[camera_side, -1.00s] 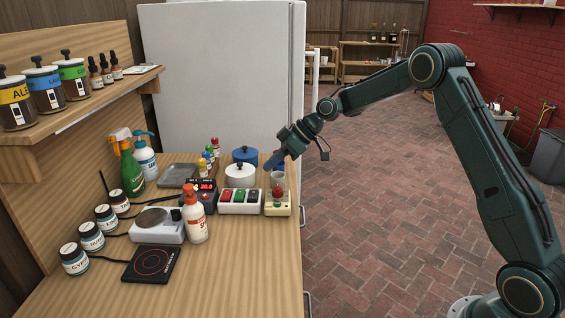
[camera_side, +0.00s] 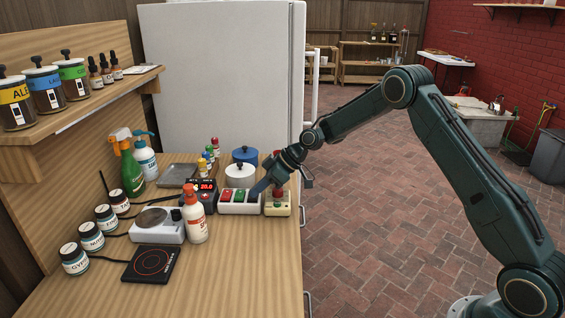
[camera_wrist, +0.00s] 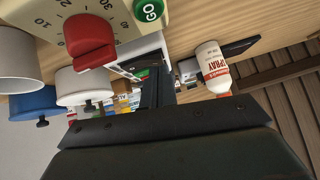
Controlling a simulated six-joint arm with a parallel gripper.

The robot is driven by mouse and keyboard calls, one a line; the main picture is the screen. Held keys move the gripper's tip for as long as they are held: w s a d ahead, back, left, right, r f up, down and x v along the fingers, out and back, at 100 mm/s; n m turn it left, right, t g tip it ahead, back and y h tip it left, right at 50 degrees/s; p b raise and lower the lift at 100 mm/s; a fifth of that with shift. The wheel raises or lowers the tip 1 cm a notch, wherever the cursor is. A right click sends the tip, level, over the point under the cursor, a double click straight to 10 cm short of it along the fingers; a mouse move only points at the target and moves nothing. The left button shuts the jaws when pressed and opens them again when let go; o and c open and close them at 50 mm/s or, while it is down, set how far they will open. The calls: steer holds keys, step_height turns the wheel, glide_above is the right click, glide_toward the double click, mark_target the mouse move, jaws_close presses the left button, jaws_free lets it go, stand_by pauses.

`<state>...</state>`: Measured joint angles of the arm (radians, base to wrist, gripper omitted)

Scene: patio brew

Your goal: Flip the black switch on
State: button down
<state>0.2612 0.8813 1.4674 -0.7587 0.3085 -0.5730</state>
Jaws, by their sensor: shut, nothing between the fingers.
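The white switch box (camera_side: 239,208) stands on the wooden bench with a red switch (camera_side: 226,196) and a green switch (camera_side: 239,196) in view. The black switch at its right end is hidden behind my gripper (camera_side: 256,191). My gripper is shut and empty, angled down with its tips at that right end. I cannot tell whether they touch the switch. In the wrist view, the dark fingers of my gripper (camera_wrist: 158,88) reach over the white box (camera_wrist: 146,53), where a green switch (camera_wrist: 141,75) shows.
The cream timer box (camera_side: 278,208) with a red knob (camera_wrist: 88,40) stands close to the right. A white pot (camera_side: 240,176) and a blue pot (camera_side: 245,155) are behind. A spray bottle (camera_side: 196,220) and digital display (camera_side: 206,186) are to the left.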

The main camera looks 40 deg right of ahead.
steer(key=shift+s+a+f, duration=0.1)
steer(key=shift+f, duration=0.2)
stand_by(0.4)
steer(key=shift+w+d+r, duration=0.35)
steer(key=shift+w+d, duration=0.2)
steer(key=shift+r, duration=0.1)
